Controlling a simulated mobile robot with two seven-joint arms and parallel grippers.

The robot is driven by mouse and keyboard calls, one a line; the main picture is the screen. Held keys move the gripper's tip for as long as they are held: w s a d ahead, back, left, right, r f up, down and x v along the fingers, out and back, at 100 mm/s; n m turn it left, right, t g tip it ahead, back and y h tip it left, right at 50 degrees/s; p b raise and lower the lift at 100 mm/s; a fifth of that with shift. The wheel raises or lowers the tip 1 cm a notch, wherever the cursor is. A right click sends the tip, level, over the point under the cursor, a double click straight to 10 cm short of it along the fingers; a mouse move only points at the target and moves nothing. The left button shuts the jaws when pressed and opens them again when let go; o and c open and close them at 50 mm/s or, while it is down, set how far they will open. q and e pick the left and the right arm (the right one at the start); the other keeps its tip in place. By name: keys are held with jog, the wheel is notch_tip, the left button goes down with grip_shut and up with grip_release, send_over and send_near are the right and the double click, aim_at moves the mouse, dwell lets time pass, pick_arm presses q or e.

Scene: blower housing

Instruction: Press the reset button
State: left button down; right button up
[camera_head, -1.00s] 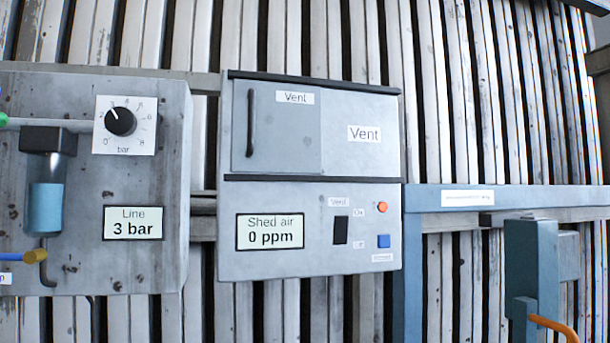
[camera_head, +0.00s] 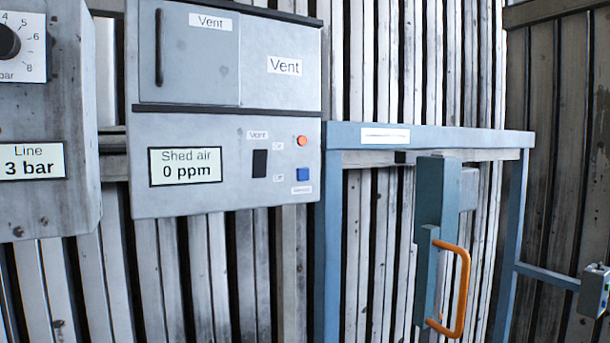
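The vent control panel (camera_head: 225,195) hangs on the slatted wall left of centre. A display (camera_head: 185,166) reads "Shed air 0 ppm". I cannot tell for certain which control is the reset button. Neither of my grippers is in view.
A grey box with a dial (camera_head: 8,42) and a "Line 3 bar" display (camera_head: 32,162) is at the left. A blue frame (camera_head: 440,138) stands right of the panel, with a blue-grey box (camera_head: 436,210) and orange handle (camera_head: 463,290). A small grey box (camera_head: 594,291) is at far right.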

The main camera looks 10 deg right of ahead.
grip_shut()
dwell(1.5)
